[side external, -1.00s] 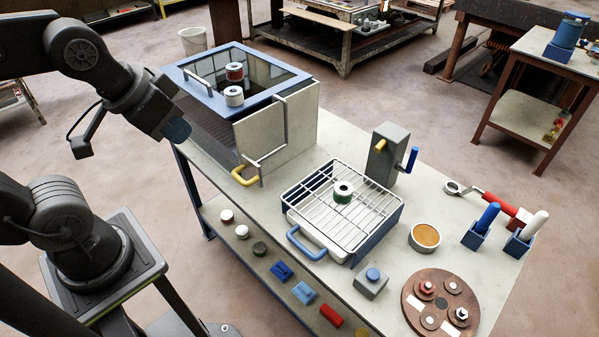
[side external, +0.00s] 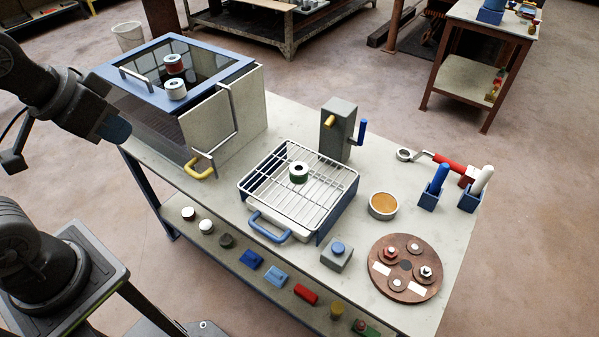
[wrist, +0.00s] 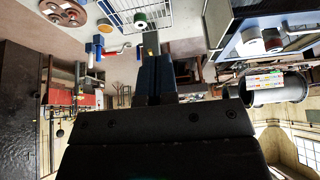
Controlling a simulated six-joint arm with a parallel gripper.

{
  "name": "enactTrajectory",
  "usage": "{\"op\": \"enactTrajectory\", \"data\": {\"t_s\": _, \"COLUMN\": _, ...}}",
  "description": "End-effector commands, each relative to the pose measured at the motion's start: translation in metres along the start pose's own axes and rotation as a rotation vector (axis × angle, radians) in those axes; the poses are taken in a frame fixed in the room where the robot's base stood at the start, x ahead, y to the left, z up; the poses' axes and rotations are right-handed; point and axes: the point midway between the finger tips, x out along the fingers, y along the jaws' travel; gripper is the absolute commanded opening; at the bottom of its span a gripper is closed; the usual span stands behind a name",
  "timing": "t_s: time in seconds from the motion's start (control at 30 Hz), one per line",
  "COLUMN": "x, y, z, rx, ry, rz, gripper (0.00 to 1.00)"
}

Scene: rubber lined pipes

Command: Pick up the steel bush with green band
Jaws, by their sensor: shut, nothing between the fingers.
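The steel bush with green band (side external: 299,173) stands upright on the wire rack of a blue tray (side external: 330,218) at the middle of the bench. It also shows near the top of the wrist view (wrist: 140,20). My gripper (side external: 117,131) is high at the left in the side view, left of the glass-topped box and well away from the bush. In the wrist view my gripper (wrist: 151,62) has its fingers together with nothing between them.
A red-banded bush (side external: 174,64) and a pale-banded bush (side external: 176,88) stand on the glass-topped blue box (side external: 236,75). A grey block with a blue lever (side external: 338,130) stands behind the tray. An orange-filled dish (side external: 383,206) and round brown plate (side external: 405,268) are to the right.

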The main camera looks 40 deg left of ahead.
Motion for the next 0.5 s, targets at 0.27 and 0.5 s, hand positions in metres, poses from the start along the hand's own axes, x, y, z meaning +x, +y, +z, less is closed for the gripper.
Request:
{"op": "enactTrajectory", "data": {"t_s": 0.27, "x": 0.0000, "y": 0.0000, "z": 0.0000, "rx": 0.000, "ry": 0.000, "rz": 0.000, "gripper": 0.09}}
{"op": "enactTrajectory", "data": {"t_s": 0.5, "x": 0.0000, "y": 0.0000, "z": 0.0000, "rx": 0.000, "ry": 0.000, "rz": 0.000, "gripper": 0.32}}
